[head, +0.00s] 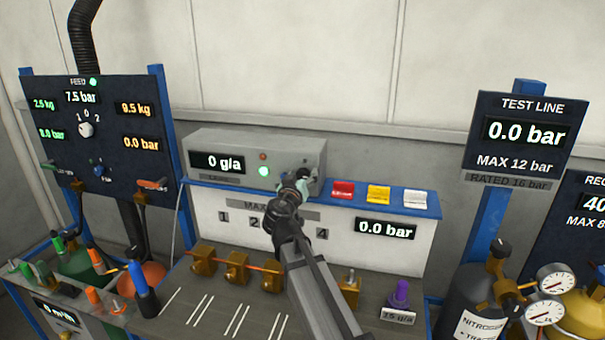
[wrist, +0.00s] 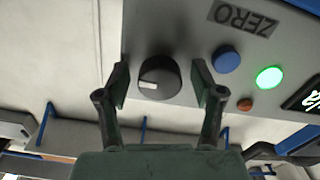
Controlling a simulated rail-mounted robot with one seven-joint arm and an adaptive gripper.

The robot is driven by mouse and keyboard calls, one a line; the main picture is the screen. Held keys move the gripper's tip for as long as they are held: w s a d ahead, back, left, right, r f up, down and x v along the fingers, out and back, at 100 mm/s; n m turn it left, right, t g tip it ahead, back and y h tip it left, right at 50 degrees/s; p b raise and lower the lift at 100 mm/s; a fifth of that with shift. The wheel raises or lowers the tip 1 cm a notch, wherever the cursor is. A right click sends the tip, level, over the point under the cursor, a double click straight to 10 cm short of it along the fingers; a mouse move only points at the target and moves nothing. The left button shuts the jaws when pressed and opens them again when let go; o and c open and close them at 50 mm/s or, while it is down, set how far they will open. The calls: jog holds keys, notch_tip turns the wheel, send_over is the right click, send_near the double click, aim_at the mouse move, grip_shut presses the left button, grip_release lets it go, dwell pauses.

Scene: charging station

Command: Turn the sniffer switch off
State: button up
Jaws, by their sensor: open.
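The sniffer is a grey box (head: 230,143) with a "0 g/a" display on the back shelf in the head view. Its round black switch knob (wrist: 160,78) with a white mark shows in the wrist view, the mark toward the knob's left side. My gripper (wrist: 161,80) is open, with one finger on each side of the knob and visible gaps between. Whether the fingers reach around its sides in depth I cannot tell. In the head view my gripper (head: 301,184) is at the box's right end and mostly hides the knob.
On the box are a lit green lamp (wrist: 270,77), a blue button (wrist: 227,59) and a small orange lamp (wrist: 245,105). Red (head: 342,189), yellow (head: 378,193) and white (head: 416,199) switches stand right of my gripper. Brass valves (head: 237,266) are below.

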jog(key=shift+w, duration=0.1)
jog(key=c, duration=1.1)
jog(key=shift+c, duration=0.2)
jog(key=shift+b, duration=0.35)
jog(key=n+b, duration=0.3)
jog(key=shift+f+n, duration=0.1)
jog(key=shift+n, duration=0.3)
jog(key=n+b, duration=0.1)
jog(key=n, duration=0.3)
jog(key=shift+n+b, duration=0.3)
jog(key=shift+b, duration=0.1)
jog(key=n, duration=0.5)
jog(key=shift+r, duration=0.25)
jog(key=shift+n+p, duration=0.8)
jog(key=shift+n, duration=1.5)
